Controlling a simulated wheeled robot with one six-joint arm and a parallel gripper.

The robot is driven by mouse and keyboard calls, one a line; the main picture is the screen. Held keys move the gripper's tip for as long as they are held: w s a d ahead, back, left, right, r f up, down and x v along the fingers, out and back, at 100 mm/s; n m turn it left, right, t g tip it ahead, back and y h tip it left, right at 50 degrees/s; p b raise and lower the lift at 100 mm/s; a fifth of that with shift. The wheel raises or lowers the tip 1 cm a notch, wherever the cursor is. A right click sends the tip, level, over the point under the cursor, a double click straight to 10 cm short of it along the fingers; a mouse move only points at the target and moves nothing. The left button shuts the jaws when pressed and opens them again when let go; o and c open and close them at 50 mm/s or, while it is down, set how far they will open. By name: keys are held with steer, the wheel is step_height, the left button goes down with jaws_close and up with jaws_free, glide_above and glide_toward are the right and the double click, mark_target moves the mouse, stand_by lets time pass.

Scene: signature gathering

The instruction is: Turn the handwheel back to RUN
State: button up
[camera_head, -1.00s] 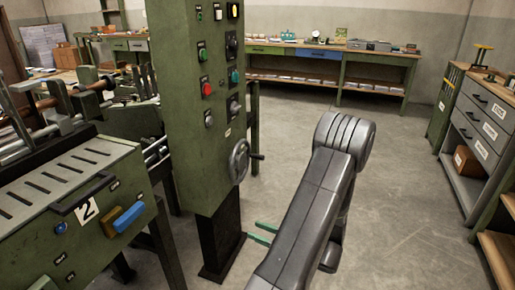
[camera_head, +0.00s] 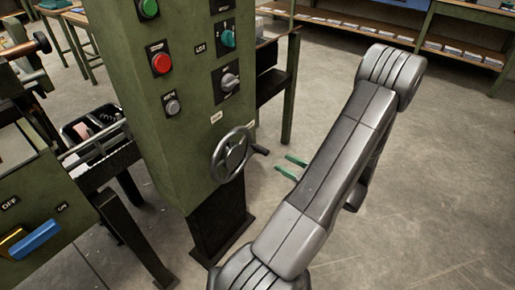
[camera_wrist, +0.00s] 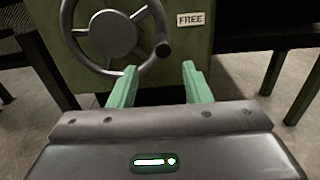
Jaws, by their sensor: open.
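The grey handwheel (camera_head: 235,154) is on the front of the green control column (camera_head: 190,100), low down, with a dark crank handle (camera_head: 260,149) sticking out at its right. In the wrist view the handwheel (camera_wrist: 113,33) fills the upper left, and the round handle end (camera_wrist: 163,49) lies just beyond the gap between my fingertips. A label reading FREE (camera_wrist: 190,19) is right of the wheel. My gripper (camera_head: 283,163) is open and empty, to the right of the wheel; its green fingers (camera_wrist: 159,69) point toward the column. I cannot tell whether they touch the handle.
The column carries a red button (camera_head: 161,63), a green button (camera_head: 149,8) and rotary switches above the wheel. A green machine (camera_head: 35,200) with a blue switch stands at the left. A table leg (camera_head: 290,90) rises behind the column. The floor at right is clear.

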mark_target(255, 146)
steer(key=b+x, duration=0.1)
steer(key=x, duration=1.1)
steer(key=shift+w, duration=0.25)
jaws_close()
